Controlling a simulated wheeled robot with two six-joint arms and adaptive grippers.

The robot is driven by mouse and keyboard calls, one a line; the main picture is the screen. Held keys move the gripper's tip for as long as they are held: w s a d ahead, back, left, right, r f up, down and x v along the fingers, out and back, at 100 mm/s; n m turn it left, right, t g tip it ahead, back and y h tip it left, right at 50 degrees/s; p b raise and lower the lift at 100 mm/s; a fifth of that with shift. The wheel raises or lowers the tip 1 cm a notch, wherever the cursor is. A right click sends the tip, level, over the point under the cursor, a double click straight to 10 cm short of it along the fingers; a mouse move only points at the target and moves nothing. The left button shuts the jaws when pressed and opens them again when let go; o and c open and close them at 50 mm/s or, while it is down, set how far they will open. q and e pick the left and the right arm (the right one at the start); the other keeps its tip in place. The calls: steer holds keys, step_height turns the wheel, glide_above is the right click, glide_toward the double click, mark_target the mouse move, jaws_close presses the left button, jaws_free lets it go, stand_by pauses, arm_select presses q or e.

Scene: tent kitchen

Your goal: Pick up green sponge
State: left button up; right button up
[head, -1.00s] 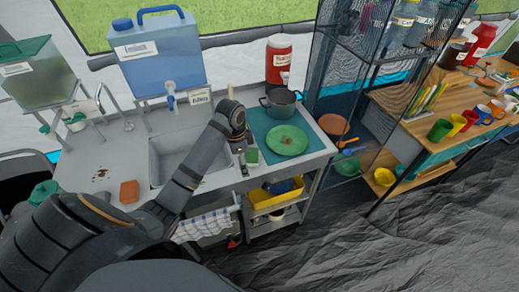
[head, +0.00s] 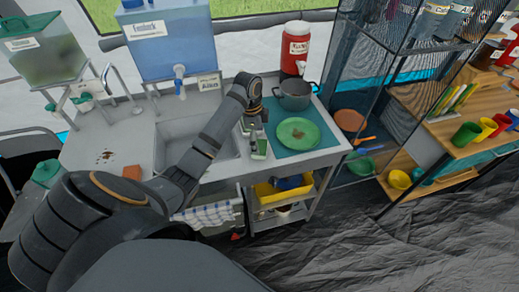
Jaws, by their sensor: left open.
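The green sponge (head: 261,147) is a small green block on the counter, between the sink and the teal mat. My left gripper (head: 254,133) comes over the sink from the left and points down just behind and above the sponge. It is open. Its fingers are small and dark here, and I cannot tell whether they touch the sponge. My right gripper is out of view.
A green plate (head: 298,134) lies on the teal mat (head: 318,139), with a grey pot (head: 294,96) behind it. The sink (head: 190,130) is under my arm. An orange-brown block (head: 132,172) lies at the left. A red drink cooler (head: 295,45) stands at the back.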

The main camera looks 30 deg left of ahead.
mark_target(260, 149)
arm_select(q)
steer(key=f, duration=0.3)
steer(key=shift+w+d+f, duration=0.15)
steer(key=shift+w+f, duration=0.05)
steer(key=shift+f, duration=0.05)
steer(key=c, duration=0.9)
steer(key=shift+s, duration=0.1)
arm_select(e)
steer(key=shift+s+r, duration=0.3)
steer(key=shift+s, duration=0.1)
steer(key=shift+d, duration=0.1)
arm_select(q)
steer(key=shift+r, duration=0.1)
